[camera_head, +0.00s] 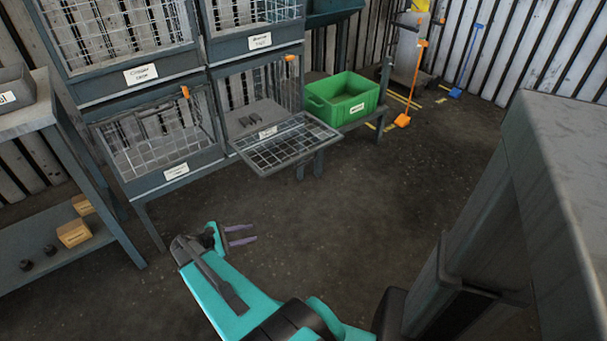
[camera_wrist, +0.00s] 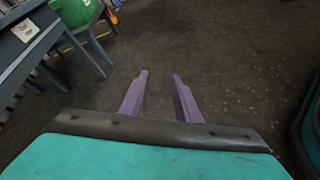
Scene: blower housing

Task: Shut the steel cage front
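The steel cage front (camera_head: 287,143) is a mesh panel with a grey frame. It hangs folded down and outward from the lower right cage (camera_head: 258,92), so that cage stands open. A small label sits at the panel's hinge side and dark small items lie inside the cage. An orange latch piece (camera_head: 290,58) is at the cage's top edge. My gripper (camera_head: 255,234) is below and in front of the panel, well apart from it, over the floor. Its two purple fingers are spread and empty, as the wrist view (camera_wrist: 158,82) also shows.
Closed mesh cages (camera_head: 160,140) stand left of and above the open one. A green crate (camera_head: 342,98) is right of it on a low stand. A shelf with small boxes (camera_head: 74,233) is at left, a large grey cabinet (camera_head: 560,190) at right. Floor between is clear.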

